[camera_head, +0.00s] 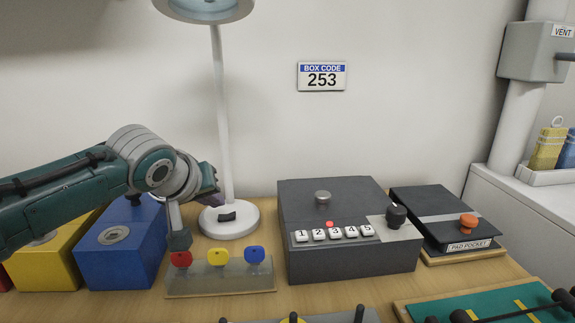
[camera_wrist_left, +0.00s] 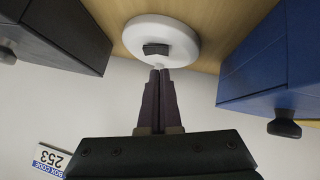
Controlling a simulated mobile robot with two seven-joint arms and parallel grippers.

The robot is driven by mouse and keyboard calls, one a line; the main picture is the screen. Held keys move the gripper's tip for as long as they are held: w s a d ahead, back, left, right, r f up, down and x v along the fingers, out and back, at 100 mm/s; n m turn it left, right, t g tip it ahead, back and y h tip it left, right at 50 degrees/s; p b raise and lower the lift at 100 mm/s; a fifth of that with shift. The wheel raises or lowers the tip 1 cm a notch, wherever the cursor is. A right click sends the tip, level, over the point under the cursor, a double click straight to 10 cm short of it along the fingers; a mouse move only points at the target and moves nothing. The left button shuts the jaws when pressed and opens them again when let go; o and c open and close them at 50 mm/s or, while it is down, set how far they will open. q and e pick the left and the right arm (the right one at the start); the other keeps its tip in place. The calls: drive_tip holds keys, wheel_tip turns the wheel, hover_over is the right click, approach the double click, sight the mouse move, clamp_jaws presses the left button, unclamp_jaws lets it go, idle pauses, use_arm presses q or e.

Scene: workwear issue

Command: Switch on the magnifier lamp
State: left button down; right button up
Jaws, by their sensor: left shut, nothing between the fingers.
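The magnifier lamp stands upright at the back of the table, with a thin white pole (camera_head: 221,110) and a lamp head (camera_head: 205,8) cut off by the top edge. I cannot tell whether it is lit. Its round white base (camera_head: 242,225) carries a small black switch (camera_head: 227,217). The left wrist view shows the base (camera_wrist_left: 180,28) and the black switch (camera_wrist_left: 156,49) just beyond my fingertips. My left gripper (camera_head: 212,198) is shut and empty, close to the switch. I cannot tell whether it touches. My right gripper is out of view.
A blue box (camera_head: 120,255) and a yellow box (camera_head: 50,262) stand left of the lamp. A clear holder with coloured tags (camera_head: 220,281) is in front. A dark keypad box (camera_head: 350,264) stands close to the right. A "BOX CODE 253" sign (camera_head: 322,77) hangs behind.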

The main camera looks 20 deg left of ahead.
use_arm(q)
drive_tip(key=r+p, duration=0.1)
drive_tip(key=r, duration=0.2)
drive_tip(key=shift+s+a+p, duration=0.15)
drive_tip(key=shift+a+p, duration=0.15)
drive_tip(key=shift+p, duration=0.05)
drive_tip(key=s+f+p+v, duration=0.1)
drive_tip(key=p+v, duration=0.1)
drive_tip(key=v, duration=0.7)
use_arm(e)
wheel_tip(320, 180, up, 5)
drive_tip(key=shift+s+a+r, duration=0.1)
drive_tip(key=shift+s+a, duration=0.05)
use_arm(q)
drive_tip(key=shift+s, duration=0.1)
